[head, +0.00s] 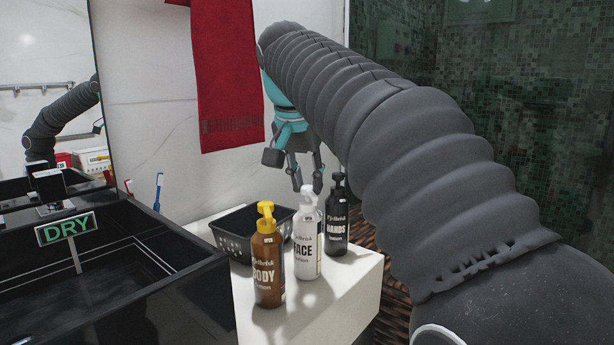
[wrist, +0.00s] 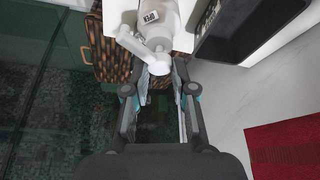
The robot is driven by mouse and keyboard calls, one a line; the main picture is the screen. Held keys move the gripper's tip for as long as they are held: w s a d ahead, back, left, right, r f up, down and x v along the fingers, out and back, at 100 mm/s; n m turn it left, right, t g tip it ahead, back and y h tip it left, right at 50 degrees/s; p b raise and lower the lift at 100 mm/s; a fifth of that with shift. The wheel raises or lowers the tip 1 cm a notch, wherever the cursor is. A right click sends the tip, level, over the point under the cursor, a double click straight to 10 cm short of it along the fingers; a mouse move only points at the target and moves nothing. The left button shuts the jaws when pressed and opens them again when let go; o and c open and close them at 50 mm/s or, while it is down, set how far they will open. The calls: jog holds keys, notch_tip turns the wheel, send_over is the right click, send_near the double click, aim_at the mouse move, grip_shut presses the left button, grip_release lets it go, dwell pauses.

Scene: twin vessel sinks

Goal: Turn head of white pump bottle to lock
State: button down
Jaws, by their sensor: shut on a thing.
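The white pump bottle (head: 306,250), labelled FACE, stands upright on the white counter between the brown and black bottles. Its white pump head (head: 307,196) is at the top, and a small OPEN mark shows just below it. In the wrist view the white bottle (wrist: 158,18) is at the top, with its spout (wrist: 138,43) pointing up and left. My gripper (head: 308,188) reaches down from above and behind, its fingertips at the pump head. In the wrist view my gripper (wrist: 165,70) is closed on the white pump head; the exact contact is partly hidden.
A brown BODY bottle (head: 268,262) with a yellow pump stands close at left, and a black HANDS bottle (head: 337,222) close at right. A black basket (head: 232,240) is behind them. A black sink (head: 130,300) with a DRY sign is left. A red towel (head: 222,75) hangs above.

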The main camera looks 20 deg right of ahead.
jog(key=n+p, duration=0.1)
jog(key=n, duration=0.1)
jog(key=n+y, duration=0.1)
jog(key=n, duration=0.1)
jog(key=shift+s+d+r+t+y+p, duration=0.1)
jog(key=shift+d+t+y+p, duration=0.1)
jog(key=shift+t+y+p, duration=0.15)
jog(key=n+y+p, duration=0.1)
jog(key=n, duration=0.5)
jog(key=n+y, duration=0.1)
jog(key=shift+d+n+y, duration=0.15)
jog(key=shift+n+y, duration=0.1)
jog(key=shift+n, duration=0.15)
jog(key=n+g+y, duration=0.1)
jog(key=n, duration=0.3)
jog(key=shift+y, duration=0.3)
jog(key=c, duration=0.9)
grip_release()
jog(key=shift+c, duration=0.2)
